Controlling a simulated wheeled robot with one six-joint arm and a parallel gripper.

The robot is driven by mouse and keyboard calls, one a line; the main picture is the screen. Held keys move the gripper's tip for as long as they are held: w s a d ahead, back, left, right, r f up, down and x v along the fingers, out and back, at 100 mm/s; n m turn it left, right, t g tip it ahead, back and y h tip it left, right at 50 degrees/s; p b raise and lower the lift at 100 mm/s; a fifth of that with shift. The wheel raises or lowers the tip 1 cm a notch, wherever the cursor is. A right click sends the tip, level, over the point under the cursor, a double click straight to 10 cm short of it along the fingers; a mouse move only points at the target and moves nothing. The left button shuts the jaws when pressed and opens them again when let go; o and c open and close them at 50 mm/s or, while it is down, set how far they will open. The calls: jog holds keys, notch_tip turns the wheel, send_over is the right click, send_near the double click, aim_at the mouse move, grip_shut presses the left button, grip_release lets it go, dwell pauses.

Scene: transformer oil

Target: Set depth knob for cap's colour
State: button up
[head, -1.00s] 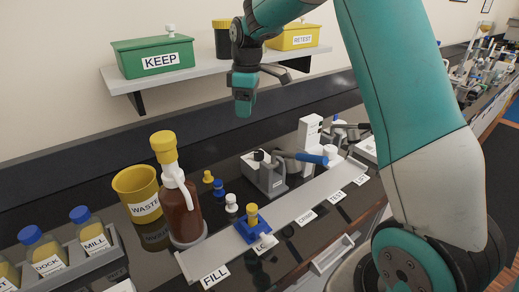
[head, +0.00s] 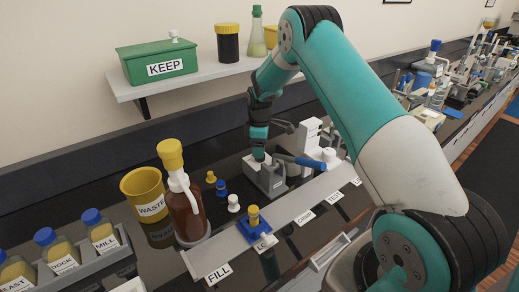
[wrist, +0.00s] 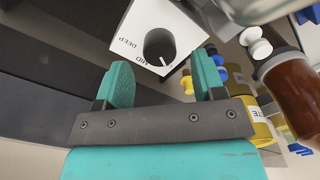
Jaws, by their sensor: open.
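The depth knob (wrist: 158,46) is a dark round knob on a white block (wrist: 178,22) in the wrist view. The block reads DEEP and MID, upside down; a third label is not readable. A small white pointer shows at the knob's lower edge; its exact setting is unclear. My gripper (wrist: 164,78) is open and empty, its teal fingers apart in front of the knob. In the head view my gripper (head: 258,150) is over the grey crimping device (head: 268,180) with the blue lever. A vial with a yellow cap (head: 253,212) stands in the blue holder (head: 262,230).
Loose yellow (head: 211,177), blue (head: 221,189) and white (head: 233,203) caps stand left of the device. The brown dispenser bottle (head: 186,215) and WASTE bin (head: 145,190) are further left. The shelf (head: 190,82) with the KEEP box (head: 160,64) is behind.

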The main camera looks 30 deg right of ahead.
jog(key=shift+f+p, duration=0.35)
jog(key=shift+f, duration=1.2)
jog(key=shift+c, duration=0.3)
jog(key=c, duration=0.9)
jog(key=shift+o, duration=0.2)
